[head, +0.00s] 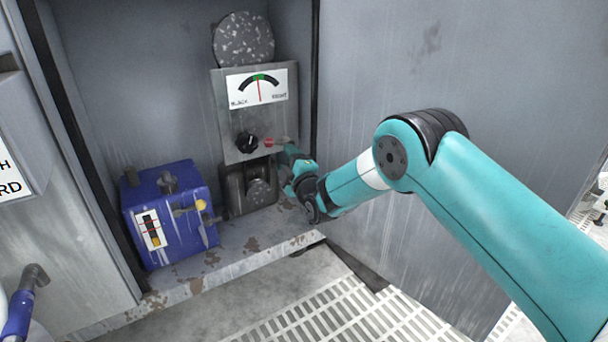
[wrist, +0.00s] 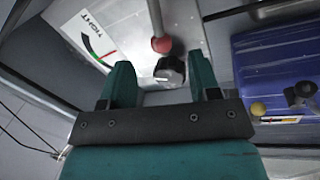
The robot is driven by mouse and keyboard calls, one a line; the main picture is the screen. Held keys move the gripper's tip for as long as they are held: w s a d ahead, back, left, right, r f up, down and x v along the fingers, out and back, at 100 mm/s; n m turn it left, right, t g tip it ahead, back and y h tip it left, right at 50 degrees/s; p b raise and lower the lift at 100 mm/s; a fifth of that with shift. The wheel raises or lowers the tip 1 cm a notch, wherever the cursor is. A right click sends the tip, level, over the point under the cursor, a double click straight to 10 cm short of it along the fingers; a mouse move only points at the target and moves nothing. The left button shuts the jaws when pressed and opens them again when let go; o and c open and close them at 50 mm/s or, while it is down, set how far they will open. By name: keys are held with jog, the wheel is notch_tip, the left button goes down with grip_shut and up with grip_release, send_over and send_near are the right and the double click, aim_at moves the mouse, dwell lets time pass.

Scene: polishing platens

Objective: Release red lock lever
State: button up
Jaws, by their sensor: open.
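The red lock lever (head: 268,142) is a red ball on a thin metal rod, on the grey gauge panel beside a black knob (head: 247,142). In the head view its rod points to the right, partly behind my gripper (head: 286,151). In the wrist view the red ball (wrist: 162,45) lies just beyond the gap between the tips of my gripper (wrist: 160,64), with the rod running up out of frame. The black knob (wrist: 171,70) shows between the fingertips, nearer the right one. My gripper is open and empty. I cannot tell whether it touches anything.
Above the knob is a dial (head: 258,88), its needle near the green mark. A speckled disc (head: 243,39) tops the panel. A blue box (head: 170,213) with a yellow knob stands left on the ledge (head: 260,238). The cabinet wall (head: 400,60) rises at right.

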jog(key=b+v, duration=0.4)
jog(key=v, duration=0.5)
jog(key=shift+s+d+b, duration=0.2)
jog(key=shift+s+b, duration=0.15)
jog(key=shift+b, duration=0.05)
jog(key=shift+c, duration=0.2)
